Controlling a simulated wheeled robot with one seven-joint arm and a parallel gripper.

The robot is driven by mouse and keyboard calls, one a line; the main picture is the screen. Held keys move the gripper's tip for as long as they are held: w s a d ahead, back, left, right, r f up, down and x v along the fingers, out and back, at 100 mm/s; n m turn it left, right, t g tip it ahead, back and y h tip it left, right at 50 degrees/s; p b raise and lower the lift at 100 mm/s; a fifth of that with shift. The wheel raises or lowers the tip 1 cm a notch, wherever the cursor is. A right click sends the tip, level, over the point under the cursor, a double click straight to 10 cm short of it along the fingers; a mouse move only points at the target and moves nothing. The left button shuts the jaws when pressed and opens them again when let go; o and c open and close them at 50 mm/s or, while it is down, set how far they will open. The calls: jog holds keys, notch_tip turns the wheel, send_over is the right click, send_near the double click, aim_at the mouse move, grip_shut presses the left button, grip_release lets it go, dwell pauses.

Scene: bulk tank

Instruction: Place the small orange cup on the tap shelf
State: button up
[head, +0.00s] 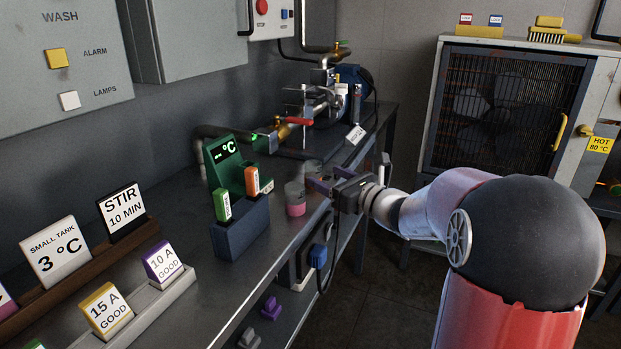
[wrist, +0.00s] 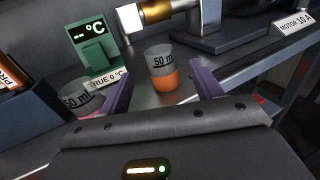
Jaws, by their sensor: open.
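The small orange cup (wrist: 164,78) is a clear 50 ml cup with an orange lower band, standing upright on the grey bench. It shows in the head view (head: 313,166) only partly, behind my gripper. My gripper (head: 312,180) is open, its purple fingers low over the bench. In the wrist view my gripper (wrist: 161,83) has the orange cup ahead, between the finger lines; I cannot tell whether the tips reach it. A similar cup with a pink band (head: 295,208) stands beside the left finger. I cannot make out which surface is the tap shelf.
Piping with a red-handled tap (head: 299,121) and a pump lie behind. The bench's right edge is close to my gripper.

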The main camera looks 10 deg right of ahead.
aim_at(319, 171)
jog(key=x, duration=0.4)
jog(key=shift+w+r, duration=0.1)
jog(key=shift+w, duration=0.1)
jog(key=shift+c, duration=0.4)
jog(key=c, duration=1.1)
jog(key=shift+o, duration=0.2)
